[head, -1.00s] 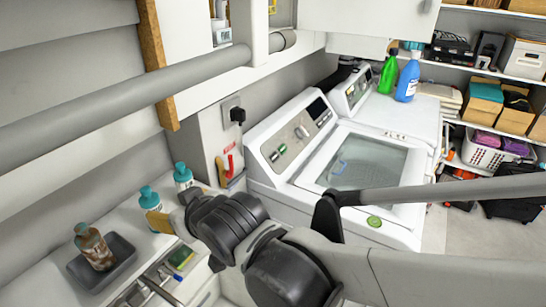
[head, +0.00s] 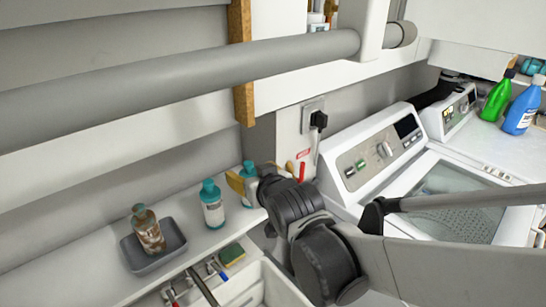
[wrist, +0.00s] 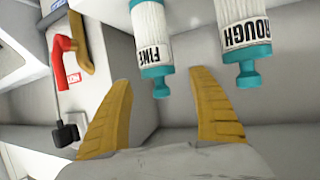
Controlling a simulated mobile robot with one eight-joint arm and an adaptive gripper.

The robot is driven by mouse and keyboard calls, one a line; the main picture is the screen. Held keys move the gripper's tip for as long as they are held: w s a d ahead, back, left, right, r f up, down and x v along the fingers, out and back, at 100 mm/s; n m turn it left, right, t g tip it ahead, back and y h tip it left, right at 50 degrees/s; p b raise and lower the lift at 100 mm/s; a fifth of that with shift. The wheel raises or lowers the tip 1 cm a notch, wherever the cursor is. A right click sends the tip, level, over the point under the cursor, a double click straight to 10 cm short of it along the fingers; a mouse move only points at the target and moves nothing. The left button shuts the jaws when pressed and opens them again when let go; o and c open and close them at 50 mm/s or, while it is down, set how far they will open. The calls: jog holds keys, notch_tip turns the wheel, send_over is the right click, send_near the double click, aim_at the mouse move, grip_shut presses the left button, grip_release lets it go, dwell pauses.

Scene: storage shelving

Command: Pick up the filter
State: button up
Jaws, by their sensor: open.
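Two white filter-like cylinders with teal ends stand on the counter in the head view. The one nearer the wall outlet (head: 248,190) shows in the wrist view with the word FINE (wrist: 151,35). The other (head: 213,210) appears to be the one marked ROUGH (wrist: 244,30). My gripper (wrist: 160,80) is open and empty, its yellow fingers spread wide. The FINE cylinder lies ahead of the gap between them; the ROUGH one is ahead of the right finger. In the head view, a yellow finger (head: 235,183) shows beside the FINE cylinder, partly hidden by my arm.
A brown bottle (head: 149,232) stands in a grey tray (head: 172,257) to the left. A black plug (head: 318,120) and red handle (wrist: 66,62) are on the wall. A washer (head: 368,160) is to the right. A grey pipe (head: 180,68) crosses above the counter.

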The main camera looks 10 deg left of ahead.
jog(key=shift+x, duration=1.05)
jog(key=shift+c, duration=0.6)
jog(key=c, duration=1.4)
jog(key=shift+r, duration=0.15)
